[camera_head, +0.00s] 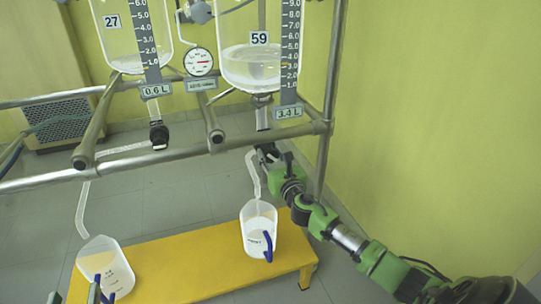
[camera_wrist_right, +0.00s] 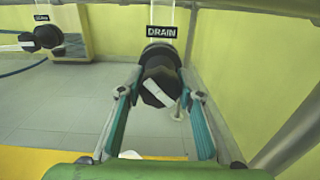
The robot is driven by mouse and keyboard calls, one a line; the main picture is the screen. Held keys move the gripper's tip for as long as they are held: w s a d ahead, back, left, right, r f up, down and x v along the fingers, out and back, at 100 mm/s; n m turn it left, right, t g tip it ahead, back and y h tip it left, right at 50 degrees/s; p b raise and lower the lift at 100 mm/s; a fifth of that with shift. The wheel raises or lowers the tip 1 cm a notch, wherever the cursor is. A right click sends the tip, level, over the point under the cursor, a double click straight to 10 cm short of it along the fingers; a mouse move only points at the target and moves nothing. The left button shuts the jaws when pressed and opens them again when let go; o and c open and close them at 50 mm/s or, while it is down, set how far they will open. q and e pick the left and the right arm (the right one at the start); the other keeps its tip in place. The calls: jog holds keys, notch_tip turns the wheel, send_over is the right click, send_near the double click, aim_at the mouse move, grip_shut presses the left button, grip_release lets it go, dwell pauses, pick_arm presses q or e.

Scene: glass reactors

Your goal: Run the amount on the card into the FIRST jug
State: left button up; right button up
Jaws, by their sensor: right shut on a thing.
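Vessel 59 (camera_head: 240,84) holds clear liquid; its card reads 3.4 L (camera_head: 288,113). Vessel 27 (camera_head: 110,38) has a card reading 0.6 L (camera_head: 155,89). My right gripper (camera_head: 268,153) is shut on the black drain valve knob under vessel 59; the knob (camera_wrist_right: 157,88), below a DRAIN label (camera_wrist_right: 161,32), sits between its fingers. A clear hose (camera_head: 252,172) hangs over the right jug (camera_head: 259,228), whose print is too small to read. The left jug (camera_head: 104,260) stands by the other hose. A grey piece beside its blue handle may be my left gripper (camera_head: 93,292).
Both jugs stand on a yellow bench (camera_head: 190,262), with free room between them. Metal rack pipes (camera_head: 225,139) cross in front of the vessels. A round gauge (camera_head: 199,61) is between them. A yellow wall is close on the right.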

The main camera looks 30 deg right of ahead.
pick_arm(q)
jog(key=shift+f, duration=0.1)
